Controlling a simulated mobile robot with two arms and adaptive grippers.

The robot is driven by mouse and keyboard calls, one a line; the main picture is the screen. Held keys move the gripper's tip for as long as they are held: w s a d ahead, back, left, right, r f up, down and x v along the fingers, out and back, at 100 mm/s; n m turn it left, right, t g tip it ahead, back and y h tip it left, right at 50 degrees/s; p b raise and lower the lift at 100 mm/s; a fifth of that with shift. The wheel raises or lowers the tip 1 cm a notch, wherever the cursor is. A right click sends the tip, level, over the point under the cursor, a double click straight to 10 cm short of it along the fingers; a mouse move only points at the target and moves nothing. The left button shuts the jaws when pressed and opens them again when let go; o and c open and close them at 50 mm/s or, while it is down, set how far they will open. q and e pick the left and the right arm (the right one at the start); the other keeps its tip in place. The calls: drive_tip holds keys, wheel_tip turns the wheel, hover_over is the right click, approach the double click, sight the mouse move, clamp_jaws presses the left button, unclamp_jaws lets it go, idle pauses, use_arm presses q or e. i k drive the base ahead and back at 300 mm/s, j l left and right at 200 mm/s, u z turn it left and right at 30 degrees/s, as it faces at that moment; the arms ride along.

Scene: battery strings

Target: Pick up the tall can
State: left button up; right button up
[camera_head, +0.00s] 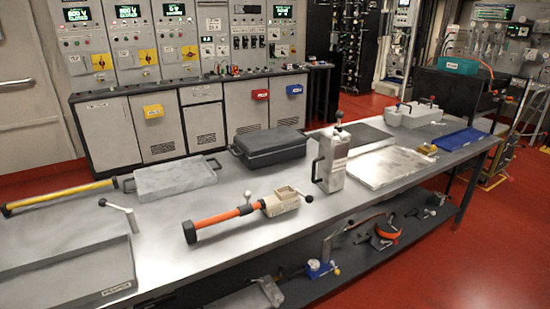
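The tall can (332,163) appears to be the upright, light grey, box-like canister standing on the metal workbench (235,240), right of the bench's middle. It has a dark loop handle on its left side and a small lever with a dark knob on top. It stands upright and nothing holds it. Neither of my grippers shows in this view.
An orange-handled tool (224,217) lies left of the can. Loose tools lie on the lower shelf (385,255).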

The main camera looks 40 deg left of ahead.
sight(332, 160)
drive_tip(key=u, duration=0.95)
